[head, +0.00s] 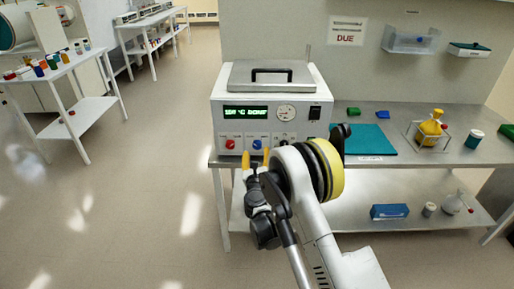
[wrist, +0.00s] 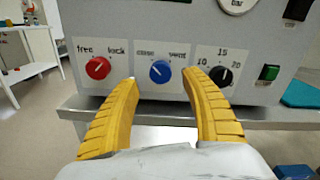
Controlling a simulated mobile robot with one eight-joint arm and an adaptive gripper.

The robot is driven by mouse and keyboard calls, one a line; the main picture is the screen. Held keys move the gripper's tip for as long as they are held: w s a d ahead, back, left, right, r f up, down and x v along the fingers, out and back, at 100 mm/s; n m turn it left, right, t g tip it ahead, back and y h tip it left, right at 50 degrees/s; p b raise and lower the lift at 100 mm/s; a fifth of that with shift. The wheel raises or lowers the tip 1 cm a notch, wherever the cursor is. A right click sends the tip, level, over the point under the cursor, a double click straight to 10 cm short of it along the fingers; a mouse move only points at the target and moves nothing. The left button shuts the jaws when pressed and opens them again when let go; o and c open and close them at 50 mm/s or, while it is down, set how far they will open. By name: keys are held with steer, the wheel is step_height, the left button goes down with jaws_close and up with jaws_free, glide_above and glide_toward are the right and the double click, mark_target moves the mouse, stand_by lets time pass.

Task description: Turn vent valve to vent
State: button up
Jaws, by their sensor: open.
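The vent valve is a blue knob (wrist: 160,71) on a white label reading "close" at left and "vent" at right. Its white mark points up and left, toward "close". The knob also shows small in the head view (head: 257,144), low on the front of a white instrument box (head: 217,112). My gripper (wrist: 160,82) is open, its two yellow fingers apart on either side of the blue knob as seen from the wrist. In the head view my gripper (head: 256,158) is just below and in front of the knob. Contact with it is not visible.
A red free/lock knob (wrist: 98,68) is left of the blue one; a black numbered knob (wrist: 221,75) and green switch (wrist: 269,72) are right. The box stands on a metal bench (head: 400,175) with a teal mat (head: 362,140). Open floor lies left.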

mark_target(257, 146)
steer(key=w+b, duration=0.1)
steer(key=w, duration=0.3)
steer(key=shift+w+f, duration=0.15)
steer(key=shift+w, duration=0.8)
steer(key=c, duration=1.2)
